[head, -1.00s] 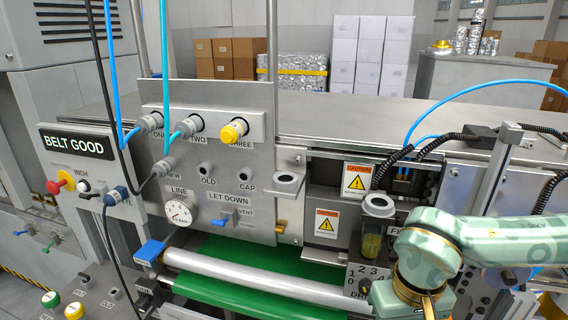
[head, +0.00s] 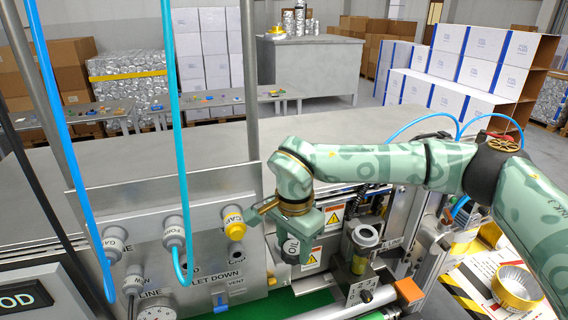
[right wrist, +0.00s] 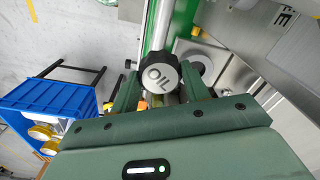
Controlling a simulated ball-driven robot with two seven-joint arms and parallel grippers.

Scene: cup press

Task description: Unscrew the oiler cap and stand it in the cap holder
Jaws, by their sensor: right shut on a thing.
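The oiler cap is a black knob with a grey face marked OIL (head: 291,248). My right gripper (head: 294,232) is shut on it, left of the oiler and in front of the upright panel. The right wrist view shows the cap (right wrist: 160,78) between the fingers (right wrist: 163,94), its OIL face towards the camera. The oiler (head: 364,238) has an uncapped grey ring top over a yellow glass. My left gripper is not in view.
Blue and teal hoses (head: 177,150) hang in front of the panel's left part. A blue crate (right wrist: 55,108) shows in the wrist view.

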